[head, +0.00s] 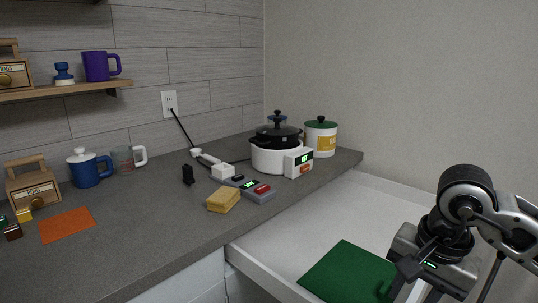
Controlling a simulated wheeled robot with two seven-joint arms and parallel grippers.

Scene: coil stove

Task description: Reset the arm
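My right arm comes in from the right edge, and its gripper (409,270) hangs over the right part of the open drawer (345,210). Its dark fingers point down and to the left, above the edge of a green mat (345,272) in the drawer. The finger gap is not clear from this angle, and I see no object held. My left arm and gripper are not in view.
The grey counter (150,235) holds a white pot with a dark lid (275,155), a green-lidded canister (320,138), a yellow sponge (223,200), an orange mat (67,225), a blue mug (88,170) and a wooden box (33,190). A shelf (60,91) hangs upper left.

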